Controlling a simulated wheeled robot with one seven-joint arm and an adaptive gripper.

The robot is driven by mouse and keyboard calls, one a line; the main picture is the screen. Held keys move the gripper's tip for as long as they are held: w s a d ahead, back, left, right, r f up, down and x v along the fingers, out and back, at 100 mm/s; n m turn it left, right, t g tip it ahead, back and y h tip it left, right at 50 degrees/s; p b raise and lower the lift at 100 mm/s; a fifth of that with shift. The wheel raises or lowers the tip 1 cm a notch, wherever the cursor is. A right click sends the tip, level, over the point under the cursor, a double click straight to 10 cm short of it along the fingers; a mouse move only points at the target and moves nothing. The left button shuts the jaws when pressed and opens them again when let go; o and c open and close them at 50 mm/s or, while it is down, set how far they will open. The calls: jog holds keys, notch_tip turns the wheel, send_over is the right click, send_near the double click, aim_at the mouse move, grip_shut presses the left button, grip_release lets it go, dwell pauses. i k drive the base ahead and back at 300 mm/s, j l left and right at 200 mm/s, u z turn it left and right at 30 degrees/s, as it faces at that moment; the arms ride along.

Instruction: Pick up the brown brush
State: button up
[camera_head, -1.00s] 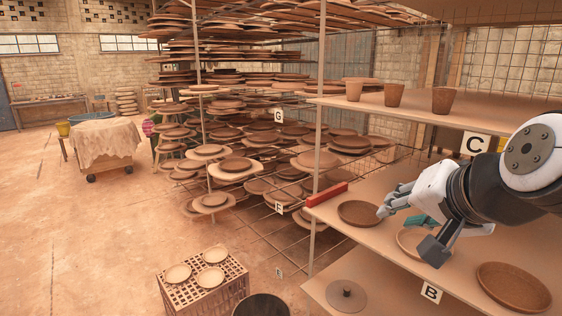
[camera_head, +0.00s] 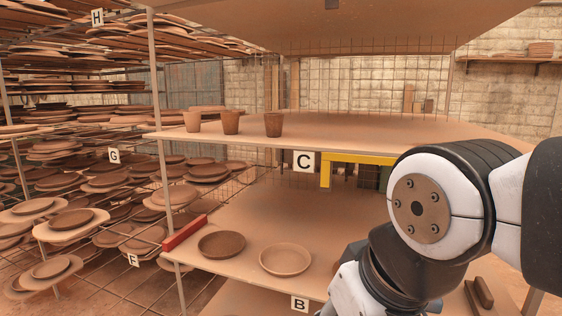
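A dark brown, elongated object (camera_head: 481,293) lies on the shelf board at the lower right, just right of my arm. My arm fills the right side of the view and reaches down past the bottom edge. My gripper is below the frame, so its fingers and anything in them are hidden.
On shelf B (camera_head: 262,210) sit a dark brown plate (camera_head: 221,244), a lighter plate (camera_head: 285,259) and a red bar (camera_head: 184,232) at the left edge. Shelf C (camera_head: 350,136) holds three cups above. Plate racks (camera_head: 75,180) fill the left.

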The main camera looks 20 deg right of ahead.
aim_at(479, 297)
jog(key=z, duration=1.1)
